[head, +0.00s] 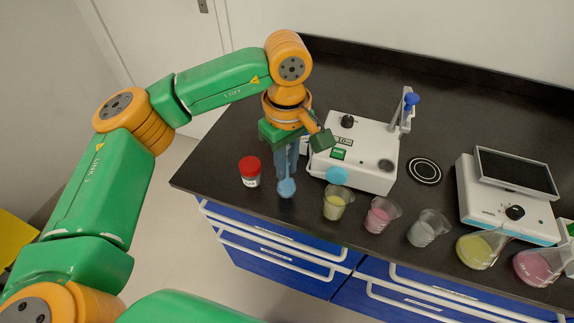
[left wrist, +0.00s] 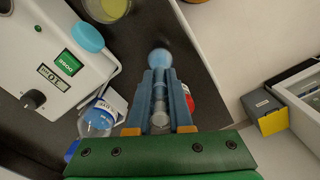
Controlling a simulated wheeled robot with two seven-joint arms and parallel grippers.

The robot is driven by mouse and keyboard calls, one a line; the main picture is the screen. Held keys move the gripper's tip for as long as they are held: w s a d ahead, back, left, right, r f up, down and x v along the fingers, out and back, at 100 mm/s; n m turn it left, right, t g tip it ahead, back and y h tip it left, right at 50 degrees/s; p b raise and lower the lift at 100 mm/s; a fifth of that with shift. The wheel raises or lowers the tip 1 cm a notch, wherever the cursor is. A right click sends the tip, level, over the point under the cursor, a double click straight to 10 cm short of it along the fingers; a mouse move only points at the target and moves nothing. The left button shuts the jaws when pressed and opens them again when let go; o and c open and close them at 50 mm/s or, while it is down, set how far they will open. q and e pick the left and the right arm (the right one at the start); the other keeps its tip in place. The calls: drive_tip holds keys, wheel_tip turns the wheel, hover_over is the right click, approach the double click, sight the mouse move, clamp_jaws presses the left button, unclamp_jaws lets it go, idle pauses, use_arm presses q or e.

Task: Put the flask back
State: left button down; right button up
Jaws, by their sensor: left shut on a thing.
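My left gripper (head: 287,178) is over the left end of the black bench, fingers pointing down. In the left wrist view its blue-grey fingers (left wrist: 160,88) are shut on a small clear flask. The flask's round light-blue end (head: 286,188) shows past the fingertips, and also in the left wrist view (left wrist: 159,58). The fingers hide part of its neck. I cannot tell whether the flask touches the bench. A white device (head: 365,165) with a green label, dial and upright stand is just right of the gripper. My right gripper is not in view.
A red-lidded jar (head: 250,170) is close left of the gripper. A blue bottle (left wrist: 98,122) is beside the device. Beakers with yellow (head: 337,202), pink (head: 381,214) and clear (head: 428,228) contents stand along the front. A scale-like device (head: 508,200) and conical flasks (head: 482,249) are right.

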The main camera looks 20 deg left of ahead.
use_arm(q)
drive_tip(key=shift+f, duration=1.2)
drive_tip(key=c, duration=0.8)
unclamp_jaws()
wheel_tip(320, 180, up, 12)
drive_tip(key=shift+s+r, duration=0.1)
drive_tip(key=shift+r, duration=0.1)
drive_tip(key=shift+f, duration=0.1)
